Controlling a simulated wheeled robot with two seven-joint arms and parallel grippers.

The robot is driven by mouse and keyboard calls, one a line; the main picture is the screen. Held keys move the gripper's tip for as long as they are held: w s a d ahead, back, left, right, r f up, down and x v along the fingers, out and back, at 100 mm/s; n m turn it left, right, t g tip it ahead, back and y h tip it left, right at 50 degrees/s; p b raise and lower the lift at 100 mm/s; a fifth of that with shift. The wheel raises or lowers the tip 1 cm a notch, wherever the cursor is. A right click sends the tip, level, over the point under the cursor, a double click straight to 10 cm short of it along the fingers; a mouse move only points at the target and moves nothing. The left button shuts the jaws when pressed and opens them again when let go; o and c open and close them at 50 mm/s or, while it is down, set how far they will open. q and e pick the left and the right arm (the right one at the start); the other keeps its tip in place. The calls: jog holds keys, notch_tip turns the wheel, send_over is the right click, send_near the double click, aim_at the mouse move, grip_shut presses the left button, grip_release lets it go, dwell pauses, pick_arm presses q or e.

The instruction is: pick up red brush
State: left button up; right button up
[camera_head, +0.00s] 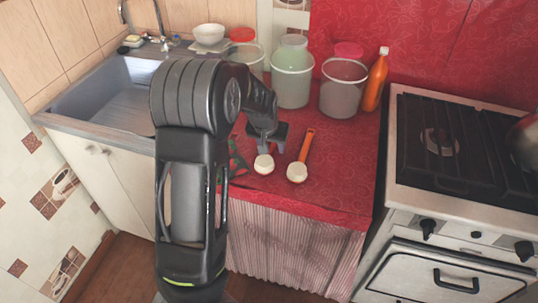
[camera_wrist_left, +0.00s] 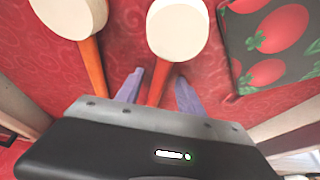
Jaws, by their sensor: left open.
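The red brush has a round cream head (camera_head: 264,164) and a red-orange handle, and lies on the red oilcloth counter (camera_head: 340,165). In the head view my left gripper (camera_head: 268,146) is over its handle and hides most of it. In the left wrist view the brush head (camera_wrist_left: 177,29) is at top centre, and its handle (camera_wrist_left: 158,85) runs between the two open fingers of my left gripper (camera_wrist_left: 157,92). I cannot tell whether the fingers touch the handle. My right gripper is not in view.
A second brush with an orange handle (camera_head: 307,145) lies just right; its head (camera_wrist_left: 68,16) is at the wrist view's upper left. A strawberry-patterned cloth or board (camera_wrist_left: 270,45) lies on the other side. Buckets (camera_head: 292,78) and an orange bottle (camera_head: 376,80) stand behind. A stove (camera_head: 455,190) is right, a sink (camera_head: 105,100) left.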

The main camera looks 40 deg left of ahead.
pick_arm(q)
jog(key=shift+c, duration=0.3)
grip_shut()
dwell(0.5)
